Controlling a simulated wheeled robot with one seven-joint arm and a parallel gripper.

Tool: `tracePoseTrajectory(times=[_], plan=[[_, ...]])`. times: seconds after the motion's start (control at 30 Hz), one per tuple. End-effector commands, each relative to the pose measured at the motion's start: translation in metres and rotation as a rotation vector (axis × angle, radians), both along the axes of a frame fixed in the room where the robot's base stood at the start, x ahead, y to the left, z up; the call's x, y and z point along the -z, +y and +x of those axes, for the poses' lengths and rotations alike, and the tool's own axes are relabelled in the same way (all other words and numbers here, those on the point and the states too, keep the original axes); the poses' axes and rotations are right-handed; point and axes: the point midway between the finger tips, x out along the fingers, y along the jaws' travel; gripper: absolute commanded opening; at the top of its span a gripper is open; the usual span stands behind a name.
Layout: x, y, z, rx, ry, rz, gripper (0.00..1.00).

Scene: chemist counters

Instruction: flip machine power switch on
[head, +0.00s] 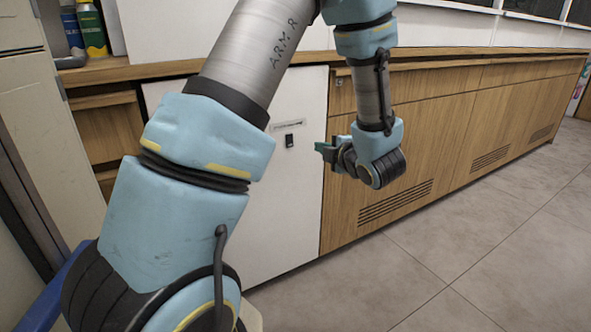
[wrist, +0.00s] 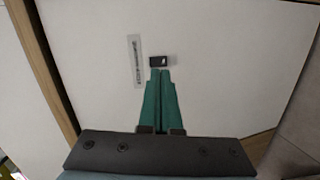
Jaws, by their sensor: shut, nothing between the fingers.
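The machine is a white panel (head: 285,215) set in the wooden counter front. Its power switch (head: 290,141) is a small black rocker on the panel, below a narrow label strip (head: 288,125). My gripper (head: 320,147) is to the right of the switch in the head view, with its green fingers pointing toward the panel. In the wrist view the switch (wrist: 162,61) lies just beyond the closed green fingertips (wrist: 160,71). I cannot tell whether the fingertips touch it. A small white mark shows on the switch, but its on or off position is too small to tell.
Wooden cabinet fronts (head: 430,140) with vent slots run to the right of the panel. Bottles (head: 91,30) stand on the counter at the upper left. The tiled floor (head: 450,260) in front of the cabinets at the right is clear.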

Motion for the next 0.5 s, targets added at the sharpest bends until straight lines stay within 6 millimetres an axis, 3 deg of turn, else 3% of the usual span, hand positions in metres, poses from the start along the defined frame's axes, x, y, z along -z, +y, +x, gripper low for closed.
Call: tracePoseTrajectory(times=[0.03, 0.13, 0.5], plan=[[0.018, -0.002, -0.006, -0.033, -0.034, -0.011, 0.0], [0.026, -0.002, -0.016, -0.093, -0.097, -0.031, 0.0], [0.028, -0.002, -0.028, -0.151, -0.166, -0.047, 0.0]])
